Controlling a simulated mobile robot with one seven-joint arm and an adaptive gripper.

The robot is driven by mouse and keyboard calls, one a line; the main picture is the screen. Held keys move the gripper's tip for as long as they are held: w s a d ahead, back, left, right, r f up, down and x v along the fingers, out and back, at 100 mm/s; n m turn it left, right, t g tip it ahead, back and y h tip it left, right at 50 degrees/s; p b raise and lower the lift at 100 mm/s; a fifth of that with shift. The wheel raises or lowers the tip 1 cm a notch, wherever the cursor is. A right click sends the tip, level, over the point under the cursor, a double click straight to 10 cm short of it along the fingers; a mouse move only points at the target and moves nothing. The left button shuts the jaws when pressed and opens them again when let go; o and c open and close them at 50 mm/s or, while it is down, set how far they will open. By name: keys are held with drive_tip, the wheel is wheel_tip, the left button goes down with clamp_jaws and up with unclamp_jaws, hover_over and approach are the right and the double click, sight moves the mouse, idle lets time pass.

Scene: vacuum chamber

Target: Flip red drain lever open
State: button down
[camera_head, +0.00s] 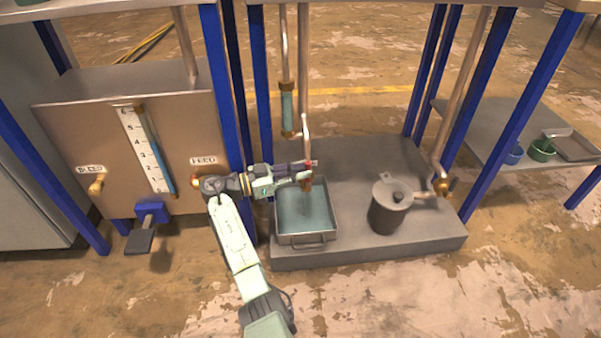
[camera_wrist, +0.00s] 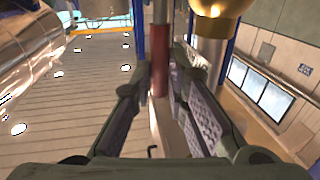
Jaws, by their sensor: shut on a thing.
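The red drain lever (camera_wrist: 159,75) shows in the wrist view as a red sleeve on a thin metal bar, between my two fingers. A brass fitting (camera_wrist: 222,5) is close above it on the right. In the head view my gripper (camera_head: 306,173) is at the lower end of the drain pipe, above the metal tray, and hides most of the lever. In the wrist view my gripper (camera_wrist: 164,82) is shut on the lever. The exact contact between pads and sleeve is hard to see.
A metal tray (camera_head: 306,239) with teal liquid stands below my gripper on a grey plinth (camera_head: 355,250). A sight glass (camera_head: 287,108) is on the pipe above. A lidded grey pot (camera_head: 386,215) stands at right. Blue posts (camera_head: 259,95) rise close by. A gauge panel (camera_head: 90,130) is at left.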

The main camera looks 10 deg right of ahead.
drive_tip(key=c, duration=1.6)
unclamp_jaws()
drive_tip(key=shift+o, duration=0.2)
drive_tip(key=shift+a, duration=0.1)
drive_tip(key=s+a, duration=0.2)
drive_tip(key=a, duration=0.9)
drive_tip(key=shift+s+a, duration=0.2)
drive_tip(key=shift+a, duration=0.1)
drive_tip(key=shift+f, duration=0.1)
